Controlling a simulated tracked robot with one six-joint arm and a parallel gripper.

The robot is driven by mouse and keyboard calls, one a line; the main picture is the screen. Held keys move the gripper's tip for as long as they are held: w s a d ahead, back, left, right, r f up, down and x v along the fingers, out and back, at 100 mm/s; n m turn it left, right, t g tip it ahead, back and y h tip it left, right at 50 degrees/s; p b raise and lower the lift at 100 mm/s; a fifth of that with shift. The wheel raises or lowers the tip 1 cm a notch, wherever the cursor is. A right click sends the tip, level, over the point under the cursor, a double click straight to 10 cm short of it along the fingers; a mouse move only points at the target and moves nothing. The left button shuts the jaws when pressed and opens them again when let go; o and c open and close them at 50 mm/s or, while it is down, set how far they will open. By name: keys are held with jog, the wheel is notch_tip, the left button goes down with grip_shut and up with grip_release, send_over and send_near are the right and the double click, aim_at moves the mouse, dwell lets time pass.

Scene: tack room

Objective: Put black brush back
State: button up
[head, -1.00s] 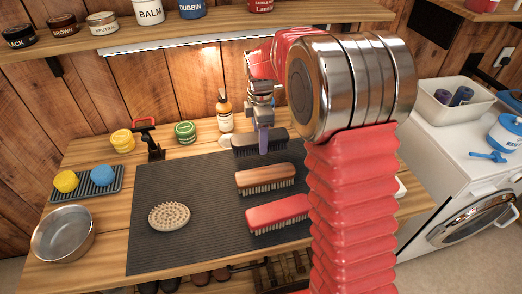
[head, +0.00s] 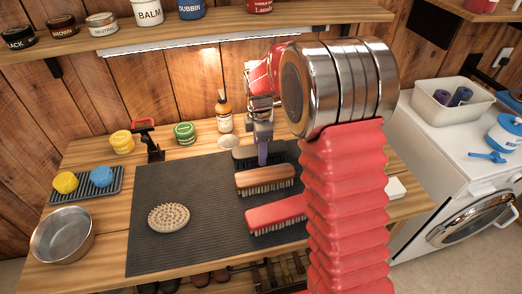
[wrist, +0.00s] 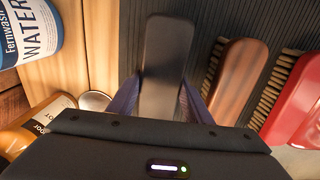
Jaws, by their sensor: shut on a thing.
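The black brush (head: 245,154) is at the back right of the grey ribbed mat (head: 170,185), behind the brown brush (head: 265,178). My gripper (head: 263,158) is shut on it from above, with one finger on each long side. In the wrist view, the black brush (wrist: 166,50) lies lengthwise between the fingers of my gripper (wrist: 160,100). It lies roughly parallel to the brown brush (wrist: 236,75) and apart from it. Its bristles are mostly hidden, and I cannot tell whether they touch the mat.
A red brush (head: 275,214) lies in front of the brown one. An oval brush (head: 169,217) is on the mat's left. A spray bottle (head: 224,113), a green tin (head: 184,132) and a small round dish (head: 229,142) stand behind the mat. The mat's middle left is clear.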

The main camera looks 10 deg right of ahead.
jog(key=o, duration=1.4)
jog(key=shift+f, duration=0.1)
notch_tip(320, 180, up, 12)
